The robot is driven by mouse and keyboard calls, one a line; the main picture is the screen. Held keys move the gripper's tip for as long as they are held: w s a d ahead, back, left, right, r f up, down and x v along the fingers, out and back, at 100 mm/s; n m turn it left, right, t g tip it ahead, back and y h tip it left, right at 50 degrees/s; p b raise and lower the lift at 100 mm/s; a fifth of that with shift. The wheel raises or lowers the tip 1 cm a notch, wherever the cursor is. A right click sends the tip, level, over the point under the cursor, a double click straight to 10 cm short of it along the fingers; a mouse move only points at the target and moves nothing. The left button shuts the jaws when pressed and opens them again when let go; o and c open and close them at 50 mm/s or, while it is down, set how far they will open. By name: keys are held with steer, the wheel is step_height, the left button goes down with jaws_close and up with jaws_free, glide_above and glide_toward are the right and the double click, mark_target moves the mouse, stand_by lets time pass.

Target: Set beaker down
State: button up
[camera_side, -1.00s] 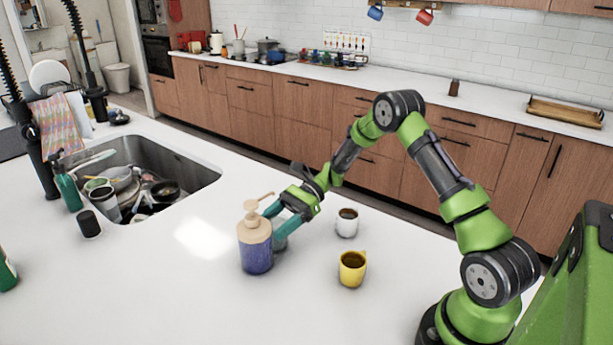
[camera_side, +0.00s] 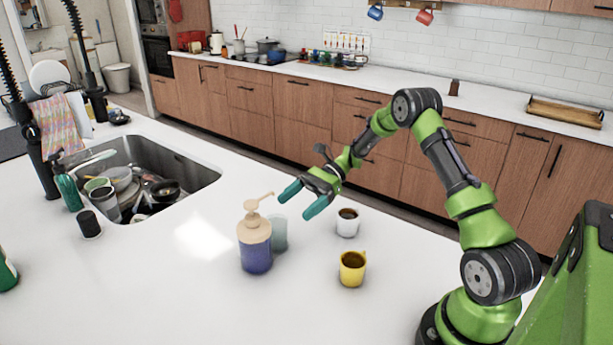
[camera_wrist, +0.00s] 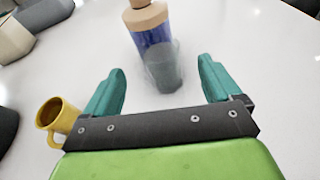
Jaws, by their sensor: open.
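The beaker (camera_side: 279,234) is a clear, greyish cup standing upright on the white counter. In the side view it is partly hidden behind the pump bottle (camera_side: 255,246), which has a beige top and a blue lower part. In the wrist view the beaker (camera_wrist: 163,68) stands in front of the bottle (camera_wrist: 147,22), overlapping it in the picture; I cannot tell if they touch. My gripper (camera_side: 303,200) is open and empty, above the counter and to the right of the beaker. In the wrist view its teal fingers (camera_wrist: 160,90) are spread apart, with the beaker beyond them.
A white cup (camera_side: 347,224) and a yellow mug (camera_side: 352,270) with dark contents stand to the right of the bottle. The sink (camera_side: 190,170) at the left holds piled dishes. The front of the counter (camera_side: 180,300) is clear.

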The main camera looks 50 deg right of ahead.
steer(key=s+a+r+n+g+h, duration=0.1)
steer(key=s+a+r+n+h, duration=0.25)
steer(key=r, duration=0.25)
steer(key=s+a+r+n+g+h, duration=0.1)
steer(key=s+a+r+n+h, duration=0.25)
steer(key=s+r+n, duration=0.2)
steer(key=s+a+r+n+t+h, duration=0.2)
steer(key=s+n+t, duration=0.1)
steer(key=s, duration=0.3)
steer(key=s+a+r+n+t+h, duration=0.2)
steer(key=s+r+n+t+h, duration=0.1)
steer(key=s, duration=0.3)
steer(key=shift+a+r+n, duration=0.35)
steer(key=shift+a+n, duration=0.05)
steer(key=shift+n, duration=0.5)
